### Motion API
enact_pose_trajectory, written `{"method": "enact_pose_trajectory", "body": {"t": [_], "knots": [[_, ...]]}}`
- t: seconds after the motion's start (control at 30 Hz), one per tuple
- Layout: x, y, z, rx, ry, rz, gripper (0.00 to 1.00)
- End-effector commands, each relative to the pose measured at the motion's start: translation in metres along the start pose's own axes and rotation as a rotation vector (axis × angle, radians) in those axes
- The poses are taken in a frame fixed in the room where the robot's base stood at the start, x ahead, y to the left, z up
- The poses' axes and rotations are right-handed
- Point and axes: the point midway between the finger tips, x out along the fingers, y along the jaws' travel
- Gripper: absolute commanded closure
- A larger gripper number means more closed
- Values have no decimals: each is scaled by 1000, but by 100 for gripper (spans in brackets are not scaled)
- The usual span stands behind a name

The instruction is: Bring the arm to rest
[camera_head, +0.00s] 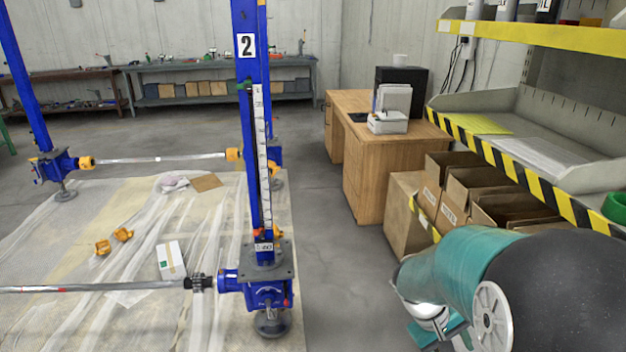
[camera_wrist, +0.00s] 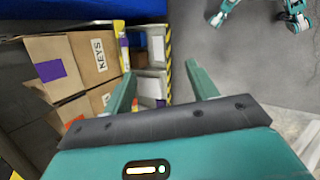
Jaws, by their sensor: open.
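My gripper (camera_wrist: 160,82) shows in the wrist view with its two teal fingers spread apart and nothing between them. Past the fingertips are a yellow-and-black edge, pale panels and bare grey floor. In the head view, my teal and black arm (camera_head: 452,270) is bent low at the bottom right, in front of the shelf and boxes. The fingers cannot be made out clearly there.
A blue screw jack (camera_head: 254,150) marked 2 stands on the sheeted floor left of centre. Cardboard boxes (camera_head: 468,186) sit under a striped shelf (camera_head: 520,172) at right. They also show in the wrist view (camera_wrist: 88,58). A wooden desk (camera_head: 385,165) stands behind; grey floor between is clear.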

Motion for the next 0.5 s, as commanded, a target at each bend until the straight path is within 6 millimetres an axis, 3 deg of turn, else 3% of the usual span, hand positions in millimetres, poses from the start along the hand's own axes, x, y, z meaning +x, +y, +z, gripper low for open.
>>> {"method": "enact_pose_trajectory", "body": {"t": [0.1,0.5], "knots": [[-35,-6,13,65,99,-71,42],[-133,-34,66,229,418,-284,42]]}}
